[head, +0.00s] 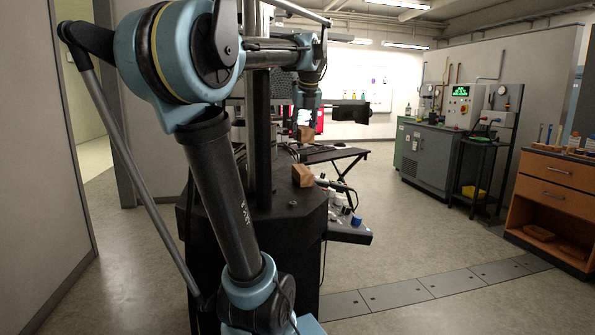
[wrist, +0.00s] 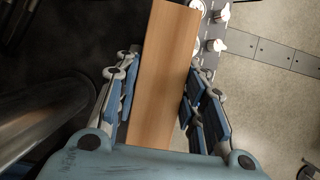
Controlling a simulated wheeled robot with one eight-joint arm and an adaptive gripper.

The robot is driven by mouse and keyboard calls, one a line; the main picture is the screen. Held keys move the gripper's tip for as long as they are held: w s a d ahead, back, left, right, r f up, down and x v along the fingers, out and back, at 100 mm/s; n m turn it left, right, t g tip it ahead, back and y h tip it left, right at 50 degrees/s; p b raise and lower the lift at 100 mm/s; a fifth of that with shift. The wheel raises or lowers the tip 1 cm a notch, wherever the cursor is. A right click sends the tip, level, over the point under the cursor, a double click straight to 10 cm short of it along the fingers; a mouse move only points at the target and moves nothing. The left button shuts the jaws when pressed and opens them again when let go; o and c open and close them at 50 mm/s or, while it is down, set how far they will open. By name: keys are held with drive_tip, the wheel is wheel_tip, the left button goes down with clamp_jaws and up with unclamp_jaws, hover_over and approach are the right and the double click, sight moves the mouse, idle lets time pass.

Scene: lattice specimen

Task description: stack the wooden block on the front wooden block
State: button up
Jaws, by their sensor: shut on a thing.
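My gripper (wrist: 161,95) is shut on a wooden block (wrist: 165,70), with blue-padded fingers on both sides of it. In the head view the held block (head: 306,133) shows small and brown below the end of my arm. The front wooden block (head: 303,175) sits on the dark platform (head: 270,215), below the held block in the picture. A gap shows between the two blocks. The front block cannot be made out in the wrist view.
A dark post (head: 258,140) rises from the platform close to my arm. A tool with a dark handle (head: 335,184) lies right of the front block. Small bottles and a blue cap (head: 356,220) stand on a side ledge (head: 350,236). Open floor lies to the right.

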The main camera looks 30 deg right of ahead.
sight(305, 129)
drive_tip(key=shift+w+a+f, duration=0.1)
drive_tip(key=shift+a, duration=0.05)
drive_tip(key=shift+f, duration=4.95)
drive_tip(key=o, duration=1.1)
drive_tip(key=v, duration=1.2)
